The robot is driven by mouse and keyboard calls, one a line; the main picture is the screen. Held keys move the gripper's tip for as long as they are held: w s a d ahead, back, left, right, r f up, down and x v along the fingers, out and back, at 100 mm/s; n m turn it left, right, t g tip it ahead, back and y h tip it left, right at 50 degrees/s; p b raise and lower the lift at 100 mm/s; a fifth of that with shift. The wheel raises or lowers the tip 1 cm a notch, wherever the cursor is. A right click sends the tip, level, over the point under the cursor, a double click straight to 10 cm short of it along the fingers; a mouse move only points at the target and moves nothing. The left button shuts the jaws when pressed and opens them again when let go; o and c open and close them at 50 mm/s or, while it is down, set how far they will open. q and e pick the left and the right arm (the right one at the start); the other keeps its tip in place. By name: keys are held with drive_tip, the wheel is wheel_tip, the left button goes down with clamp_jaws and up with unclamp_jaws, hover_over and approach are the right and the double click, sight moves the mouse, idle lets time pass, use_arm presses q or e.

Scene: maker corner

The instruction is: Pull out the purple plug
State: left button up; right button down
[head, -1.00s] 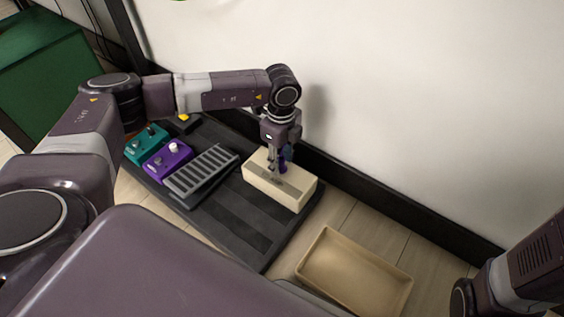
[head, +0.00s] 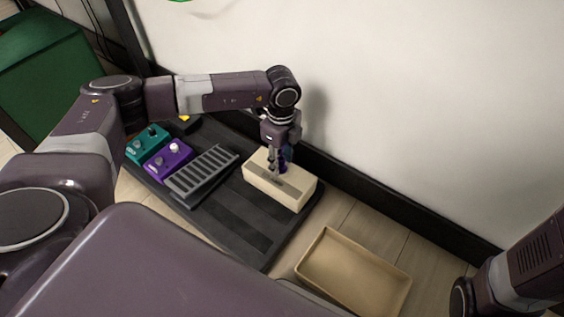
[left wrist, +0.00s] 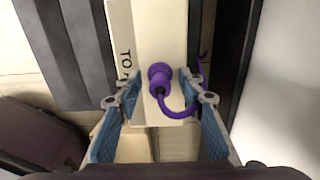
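The purple plug (left wrist: 158,78) stands at the cream box (left wrist: 150,25), seen nearly end-on in the left wrist view. The cream box also shows in the head view (head: 296,195), on the dark board. My left gripper (left wrist: 160,84) is open, with its blue-padded fingers on either side of the plug; a gap shows at each side. In the head view my left gripper (head: 279,170) is over the box and hides the plug. My right gripper is out of view.
A purple pedal (head: 166,160), a teal pedal (head: 147,143) and a grey ribbed pedal (head: 203,172) lie left of the box on the dark board (head: 232,222). An empty tan tray (head: 325,290) is at the front right. The wall (head: 420,110) rises close behind the box.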

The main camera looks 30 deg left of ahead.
use_arm(q)
drive_tip(key=shift+p, duration=0.3)
clamp_jaws()
idle(0.3)
drive_tip(key=shift+r, duration=0.1)
